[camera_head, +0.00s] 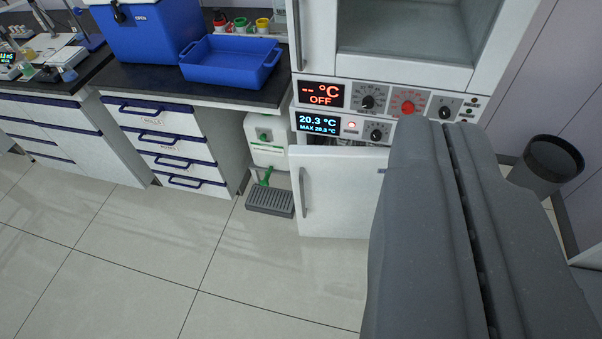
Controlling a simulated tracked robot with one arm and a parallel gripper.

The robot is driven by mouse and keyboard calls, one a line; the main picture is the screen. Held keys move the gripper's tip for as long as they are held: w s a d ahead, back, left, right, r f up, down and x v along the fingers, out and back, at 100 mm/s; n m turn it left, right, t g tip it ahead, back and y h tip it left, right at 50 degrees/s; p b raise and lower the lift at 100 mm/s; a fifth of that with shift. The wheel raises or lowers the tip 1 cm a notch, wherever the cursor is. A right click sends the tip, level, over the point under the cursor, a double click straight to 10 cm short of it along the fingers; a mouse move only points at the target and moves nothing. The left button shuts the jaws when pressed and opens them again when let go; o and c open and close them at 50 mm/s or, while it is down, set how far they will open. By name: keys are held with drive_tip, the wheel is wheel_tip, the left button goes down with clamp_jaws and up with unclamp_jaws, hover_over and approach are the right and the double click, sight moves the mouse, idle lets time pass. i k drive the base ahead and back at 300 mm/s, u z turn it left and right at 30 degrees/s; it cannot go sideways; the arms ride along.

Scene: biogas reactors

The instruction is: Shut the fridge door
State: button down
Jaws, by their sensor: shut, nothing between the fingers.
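The white fridge door (340,200) is the lower door of a tall white cabinet in the middle of the view. It has a vertical grey handle near its left edge. Its top edge stands out from the panel above, with a dark gap between, so it looks ajar. Its right part is hidden behind my gripper. My gripper (441,130) is the large grey shape at the right, its two fingers shut together and empty. Its tips overlap the control panel's lower right in the view. I cannot tell whether it touches the door.
The control panel (365,127) shows "OFF" and 20.3 °C. Left stand drawers (165,148) under a dark counter with a blue tray (231,62). A white canister (267,140) and grey grate (270,201) lie left of the door. A dark bin (545,166) stands right. Front floor is clear.

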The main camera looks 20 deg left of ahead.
sight(337, 189)
drive_tip(key=i, duration=0.95)
drive_tip(key=u, duration=0.05)
